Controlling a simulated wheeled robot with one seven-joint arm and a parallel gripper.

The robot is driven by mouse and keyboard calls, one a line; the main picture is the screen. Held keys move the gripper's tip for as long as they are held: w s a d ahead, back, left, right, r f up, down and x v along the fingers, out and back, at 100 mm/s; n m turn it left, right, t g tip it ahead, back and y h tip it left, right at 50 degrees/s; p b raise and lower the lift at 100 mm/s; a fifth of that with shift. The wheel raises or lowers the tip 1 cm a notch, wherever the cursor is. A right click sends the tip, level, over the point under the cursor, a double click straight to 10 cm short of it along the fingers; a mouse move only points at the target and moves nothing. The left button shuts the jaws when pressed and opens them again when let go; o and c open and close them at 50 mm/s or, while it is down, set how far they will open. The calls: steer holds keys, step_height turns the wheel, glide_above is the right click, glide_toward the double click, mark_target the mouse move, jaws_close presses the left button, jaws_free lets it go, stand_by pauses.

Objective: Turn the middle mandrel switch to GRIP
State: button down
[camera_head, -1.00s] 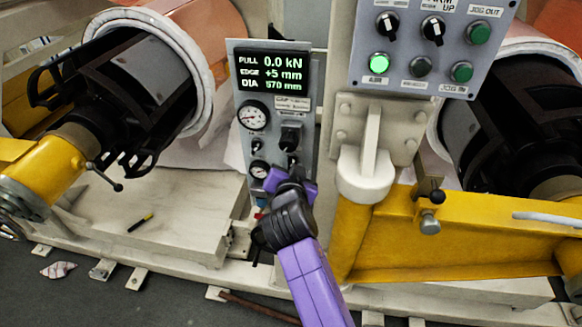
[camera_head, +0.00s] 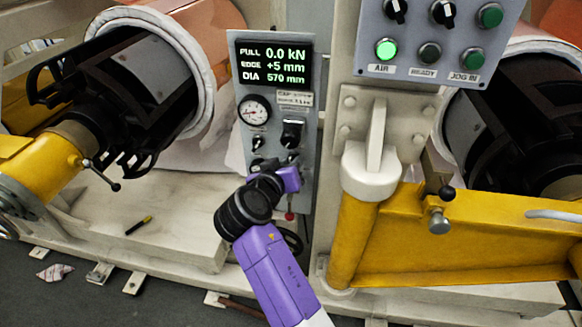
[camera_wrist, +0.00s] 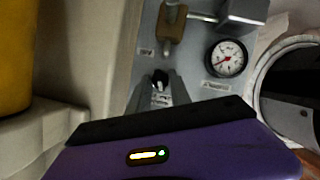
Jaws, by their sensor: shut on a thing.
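The grey control panel (camera_head: 306,100) between the two mandrels carries a lit display, a large black knob (camera_head: 291,134), a small switch (camera_head: 257,143) at the left and gauges. My gripper (camera_head: 289,172) is at the panel's lower part, below the large knob. In the wrist view, my gripper (camera_wrist: 161,92) has its two grey fingers closed around a small dark switch lever (camera_wrist: 160,76) beside a round gauge (camera_wrist: 226,58). The fingers hide part of the lever. The small labels near it are unreadable, so I cannot tell its setting.
A second panel (camera_head: 410,35) with knobs and a lit green AIR lamp (camera_head: 386,50) is at the upper right. The left mandrel (camera_head: 125,85) is beside the panel.

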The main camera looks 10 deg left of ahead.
steer(key=shift+f+n+h, duration=0.15)
steer(key=shift+n+h, duration=0.15)
steer(key=shift+n, duration=0.1)
stand_by(0.4)
steer(key=c, duration=1.5)
jaws_free()
steer(key=shift+c, duration=0.2)
steer(key=shift+a, duration=0.1)
steer(key=b+v, duration=0.1)
steer(key=v, duration=0.7)
